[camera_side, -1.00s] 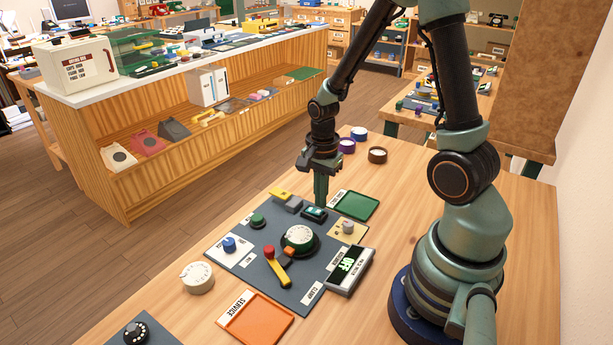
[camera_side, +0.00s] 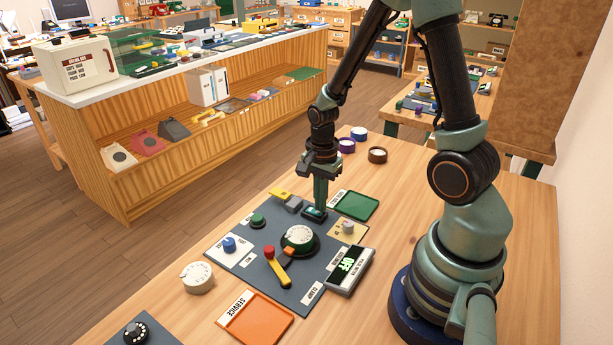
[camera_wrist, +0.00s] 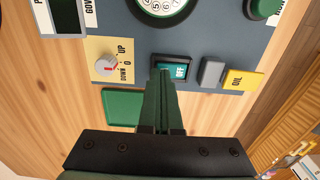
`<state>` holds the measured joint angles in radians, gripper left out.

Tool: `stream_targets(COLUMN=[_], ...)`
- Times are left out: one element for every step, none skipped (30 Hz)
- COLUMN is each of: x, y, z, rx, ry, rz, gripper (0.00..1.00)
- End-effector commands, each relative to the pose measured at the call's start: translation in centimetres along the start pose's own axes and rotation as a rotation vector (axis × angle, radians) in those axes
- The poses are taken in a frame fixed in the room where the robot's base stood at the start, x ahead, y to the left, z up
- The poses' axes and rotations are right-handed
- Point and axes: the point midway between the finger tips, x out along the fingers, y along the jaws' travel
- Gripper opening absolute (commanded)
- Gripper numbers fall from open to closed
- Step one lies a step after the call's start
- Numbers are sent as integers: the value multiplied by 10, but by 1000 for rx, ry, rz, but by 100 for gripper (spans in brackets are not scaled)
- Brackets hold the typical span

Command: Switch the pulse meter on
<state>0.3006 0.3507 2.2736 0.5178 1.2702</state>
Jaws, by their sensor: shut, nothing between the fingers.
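The pulse meter (camera_side: 350,270) is a dark box with a white label at the right edge of the grey board, and its display reads OFF in green. A teal rocker switch (camera_wrist: 180,67) in a dark frame, lettered OFF on its visible part, lies on the board; it also shows in the side view (camera_side: 311,213). My gripper (camera_side: 318,208) is shut and empty, pointing down with its tips at the switch. In the wrist view the fingertips (camera_wrist: 164,74) cover part of the switch, and I cannot tell whether they touch it.
On the grey board (camera_side: 245,262) stand a white dial (camera_side: 299,236), a yellow lever with a red knob (camera_side: 276,265), a blue knob (camera_side: 229,244) and a grey block (camera_side: 294,204). A green tray (camera_side: 357,206) lies close beside the switch; an orange tray (camera_side: 256,320) lies in front.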

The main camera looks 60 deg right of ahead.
Motion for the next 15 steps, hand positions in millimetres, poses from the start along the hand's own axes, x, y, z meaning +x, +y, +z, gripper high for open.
stream_targets(x=[1,1,2,2,2,3,3,4,4,5,5,6,6,7,7], y=[0,0,0,0,0,0,0,0,0,0,0,0,0,0,0], z=[0,0,0,0,0,0,0,0,0,0,0,0,0,0,0], rx=[0,0,0,0,0,0,0,0,0,0,0,0,0,0,0], ry=[0,0,0,0,0,0,0,0,0,0,0,0,0,0,0], rz=[0,0,0,0,0,0,-1,-1,-1,-1,-1,0,0,0,0], gripper=[0,0,0,0,0,0,0,0,0,0,0,0,0,0,0])
